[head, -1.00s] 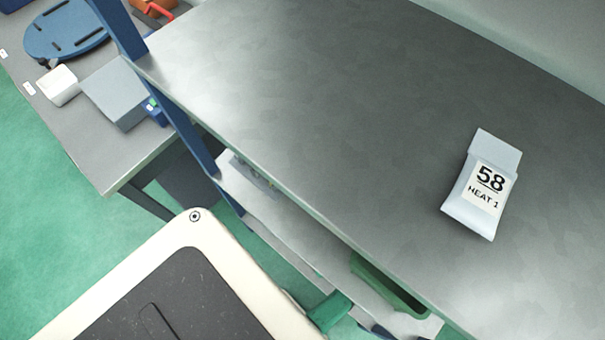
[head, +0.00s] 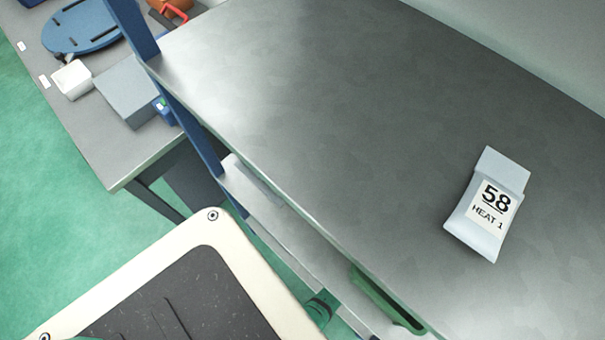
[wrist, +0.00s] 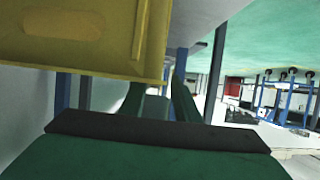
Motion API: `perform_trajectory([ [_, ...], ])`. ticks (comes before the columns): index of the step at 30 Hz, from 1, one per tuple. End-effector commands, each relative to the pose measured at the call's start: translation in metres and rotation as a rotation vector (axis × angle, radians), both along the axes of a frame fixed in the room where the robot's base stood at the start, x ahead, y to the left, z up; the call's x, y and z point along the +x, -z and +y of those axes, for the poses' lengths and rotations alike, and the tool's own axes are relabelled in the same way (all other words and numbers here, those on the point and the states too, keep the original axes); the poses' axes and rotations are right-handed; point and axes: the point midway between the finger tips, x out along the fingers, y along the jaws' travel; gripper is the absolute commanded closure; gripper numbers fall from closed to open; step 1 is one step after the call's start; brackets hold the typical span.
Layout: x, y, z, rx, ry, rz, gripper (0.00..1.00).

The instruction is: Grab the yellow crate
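The yellow crate (wrist: 75,55) fills the upper left of the wrist view, very close. One wall with a rounded slot and its lower edge show; the rest lies outside the picture. My gripper (wrist: 160,92) shows below it as two dark green fingers standing apart, with a clear gap between them. The crate's lower edge covers the left fingertip. I cannot tell whether a finger touches the crate. The yellow crate does not show in the head view.
A grey metal shelf top (head: 330,120) holds a white bag marked 58 (head: 487,205). Blue uprights (head: 190,130) stand at its left end. A green slotted part (head: 388,302) shows below its front edge. A grey bench (head: 95,120) with a grey box (head: 127,92) is at left. Green floor (head: 50,230) is clear.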

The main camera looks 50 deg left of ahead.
Motion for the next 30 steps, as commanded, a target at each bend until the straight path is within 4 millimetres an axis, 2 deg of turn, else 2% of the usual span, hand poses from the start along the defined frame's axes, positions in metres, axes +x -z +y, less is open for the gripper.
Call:
perform_trajectory([
  [9, 0.001, 0.013, 0.039, 0.0, -0.003, 0.0, 0.71],
  [13, -0.001, 0.016, 0.045, -0.001, -0.003, 0.001, 0.71],
  [19, 0.002, 0.016, 0.043, -0.001, 0.008, 0.0, 0.71],
  [20, 0.002, 0.016, 0.042, -0.001, 0.009, 0.0, 0.76],
  [23, 0.002, 0.016, 0.042, -0.001, 0.009, 0.0, 1.0],
  [30, 0.0, 0.016, 0.045, -0.001, -0.001, -0.001, 1.0],
])
